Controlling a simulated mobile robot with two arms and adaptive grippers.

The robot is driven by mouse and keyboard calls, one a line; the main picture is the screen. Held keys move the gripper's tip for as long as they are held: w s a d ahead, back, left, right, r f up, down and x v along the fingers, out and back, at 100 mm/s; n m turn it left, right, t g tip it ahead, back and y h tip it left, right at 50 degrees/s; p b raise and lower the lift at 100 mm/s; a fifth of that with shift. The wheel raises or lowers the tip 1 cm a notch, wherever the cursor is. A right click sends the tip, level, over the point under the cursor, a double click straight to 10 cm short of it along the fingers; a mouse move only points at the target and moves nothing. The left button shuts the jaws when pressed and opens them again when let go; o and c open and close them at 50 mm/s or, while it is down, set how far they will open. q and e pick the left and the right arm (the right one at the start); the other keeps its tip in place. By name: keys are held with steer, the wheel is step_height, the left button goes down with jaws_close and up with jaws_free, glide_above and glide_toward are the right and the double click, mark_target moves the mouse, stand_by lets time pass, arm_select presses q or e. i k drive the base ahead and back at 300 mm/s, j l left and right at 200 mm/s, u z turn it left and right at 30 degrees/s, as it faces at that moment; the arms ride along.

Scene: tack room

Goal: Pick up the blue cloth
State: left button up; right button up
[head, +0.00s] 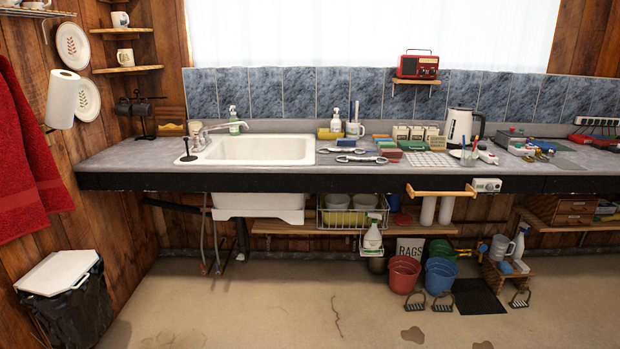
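I cannot single out the blue cloth with certainty. Another flat blue item (542,145) lies farther right on the counter. A light box marked RAGS (410,243) stands under the counter, behind the buckets; its contents are not visible. Neither of my grippers is in view.
The long grey counter (130,157) holds a white sink (262,149), a kettle (460,127) and many small items. A wooden rail (440,192) sticks out at its front. A red bucket (403,275) and a blue bucket (440,277) stand below. The floor in front is mostly open.

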mark_target(340, 141)
steer(key=i, duration=2.05)
